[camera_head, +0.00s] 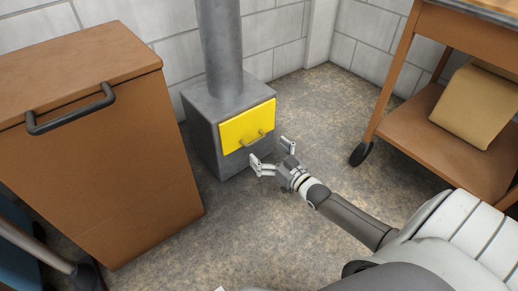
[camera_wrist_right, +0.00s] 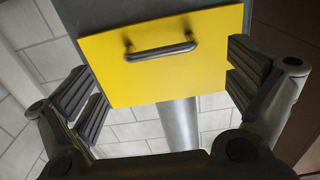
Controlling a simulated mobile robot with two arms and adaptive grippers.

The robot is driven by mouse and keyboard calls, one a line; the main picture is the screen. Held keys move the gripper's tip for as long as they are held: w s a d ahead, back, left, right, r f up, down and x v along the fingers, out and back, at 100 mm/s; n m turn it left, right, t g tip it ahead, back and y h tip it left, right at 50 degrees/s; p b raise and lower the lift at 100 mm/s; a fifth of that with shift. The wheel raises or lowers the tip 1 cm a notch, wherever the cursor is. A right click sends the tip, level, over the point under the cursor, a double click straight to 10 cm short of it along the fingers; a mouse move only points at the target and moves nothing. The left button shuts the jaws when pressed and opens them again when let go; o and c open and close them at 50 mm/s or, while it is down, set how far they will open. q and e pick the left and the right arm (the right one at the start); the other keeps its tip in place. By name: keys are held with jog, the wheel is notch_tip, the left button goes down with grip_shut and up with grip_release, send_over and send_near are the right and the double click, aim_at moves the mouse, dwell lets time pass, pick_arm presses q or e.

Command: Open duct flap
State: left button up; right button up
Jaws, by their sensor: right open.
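A yellow flap (camera_head: 247,125) is on the front of a grey duct box (camera_head: 204,143) that stands on the floor below a round grey pipe. The flap looks closed, flat against the box. A dark handle (camera_head: 253,139) runs across its lower part. In the right wrist view the yellow flap (camera_wrist_right: 165,70) and its handle (camera_wrist_right: 160,49) lie between the fingers, with space around the handle. My right gripper (camera_head: 272,156) is open and empty, in front of the flap, with its fingers spread. I cannot see contact. My left gripper is not in view.
A brown cabinet (camera_head: 120,160) with a dark handle stands left of the duct box. A brown cart (camera_head: 440,115) on wheels, with a tan package (camera_head: 480,103) on its shelf, stands at the right. Bare floor (camera_head: 320,105) lies between box and cart.

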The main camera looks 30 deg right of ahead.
aim_at(253, 130)
jog(key=shift+w+a+b, duration=0.2)
jog(key=shift+w+b, duration=1)
jog(key=shift+w, duration=1.1)
